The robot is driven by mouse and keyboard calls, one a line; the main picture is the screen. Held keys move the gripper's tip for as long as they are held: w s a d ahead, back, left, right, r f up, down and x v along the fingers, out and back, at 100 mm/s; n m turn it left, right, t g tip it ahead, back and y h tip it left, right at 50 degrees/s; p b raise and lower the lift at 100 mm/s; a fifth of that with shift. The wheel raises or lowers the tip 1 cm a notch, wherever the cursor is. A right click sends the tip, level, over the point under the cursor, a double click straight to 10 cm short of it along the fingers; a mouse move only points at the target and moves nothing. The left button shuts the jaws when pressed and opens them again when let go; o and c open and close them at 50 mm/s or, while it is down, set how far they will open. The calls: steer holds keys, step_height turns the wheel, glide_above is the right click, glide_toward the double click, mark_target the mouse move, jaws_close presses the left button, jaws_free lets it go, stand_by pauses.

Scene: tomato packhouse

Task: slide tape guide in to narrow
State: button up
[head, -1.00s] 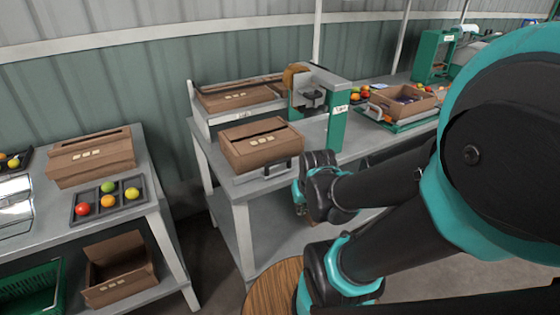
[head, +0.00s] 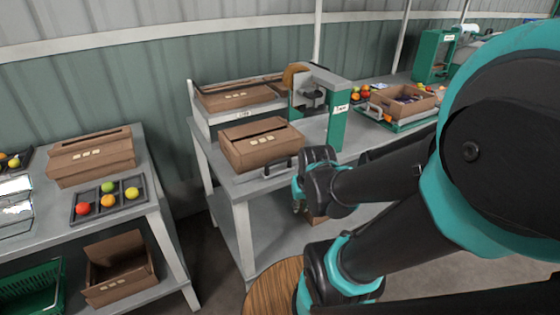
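A tape machine with a green post (head: 337,128), a tan tape roll (head: 294,75) and a grey top stands on the middle bench. In front of it sits a closed brown carton (head: 262,146) with a dark slit along its top. A grey guide with a dark handle (head: 279,168) lies along the carton's front right side, close to the bench edge. My gripper (head: 298,203) is at the end of my arm, just right of and below the handle. It looks apart from the handle, but my wrist hides most of it. Its fingers cannot be made out.
Another carton (head: 240,94) stands on a raised platform behind. An open carton (head: 405,99) rests on a green scale to the right. The left bench (head: 150,211) holds a carton and a black tray (head: 77,217) of tomatoes. A round wooden top (head: 268,290) is below my arm.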

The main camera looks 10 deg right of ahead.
steer(key=o, duration=0.4)
steer(key=w+r+m, duration=0.2)
steer(key=w+r, duration=0.1)
steer(key=r, duration=0.1)
steer(key=w+a+r+m, duration=0.1)
steer(key=w+r+m, duration=0.1)
steer(key=w+r, duration=0.1)
steer(key=w+r+m+g, duration=0.1)
steer(key=w+r+m, duration=0.2)
steer(key=r, duration=0.2)
steer(key=shift+w+a, duration=0.15)
steer(key=shift+a, duration=0.15)
steer(key=shift+c, duration=0.2)
steer(key=m+g, duration=0.1)
steer(key=m, duration=0.6)
glide_toward(277, 161)
steer(key=shift+y, duration=0.3)
steer(key=f, duration=0.2)
steer(key=w+f, duration=0.1)
steer(key=f, duration=0.2)
steer(key=w+f, duration=0.1)
steer(key=f, duration=0.2)
jaws_close()
